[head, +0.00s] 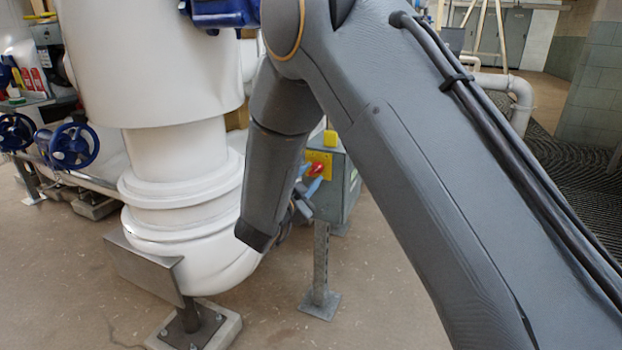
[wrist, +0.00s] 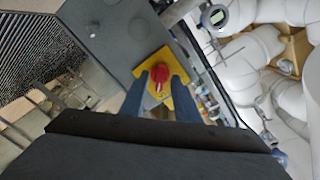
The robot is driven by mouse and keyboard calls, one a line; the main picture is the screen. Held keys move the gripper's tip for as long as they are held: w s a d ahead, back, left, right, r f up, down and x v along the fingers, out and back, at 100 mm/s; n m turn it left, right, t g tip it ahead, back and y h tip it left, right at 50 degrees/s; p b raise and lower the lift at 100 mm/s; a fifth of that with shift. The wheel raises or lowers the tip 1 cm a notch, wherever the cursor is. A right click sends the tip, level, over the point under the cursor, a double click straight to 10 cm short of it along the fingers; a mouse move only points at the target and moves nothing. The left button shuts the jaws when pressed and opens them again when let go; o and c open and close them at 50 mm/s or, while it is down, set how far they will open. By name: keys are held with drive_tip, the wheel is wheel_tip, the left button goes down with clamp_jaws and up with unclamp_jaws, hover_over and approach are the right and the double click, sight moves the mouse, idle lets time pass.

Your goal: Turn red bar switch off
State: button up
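The red bar switch (wrist: 159,74) sits on a yellow plate (wrist: 172,56) fixed to a grey box (wrist: 118,32) in the wrist view. My gripper (wrist: 161,80) has its two blue-grey fingers apart, one on each side of the red switch. I cannot tell whether either finger touches it. In the head view the red switch (head: 316,169) shows on the yellow plate (head: 325,158), on the box (head: 343,190) beyond my arm. My gripper (head: 311,187) is just below the switch there, and my arm hides part of the box.
A large white pipe (head: 180,190) stands left of my arm in the head view. Blue handwheels (head: 73,146) are at far left. A metal post (head: 321,265) stands on the floor below the box. White pipes (wrist: 255,50) and a gauge (wrist: 215,17) lie right of the box.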

drive_tip(key=shift+w+d, duration=0.15)
drive_tip(key=shift+w, duration=0.2)
clamp_jaws()
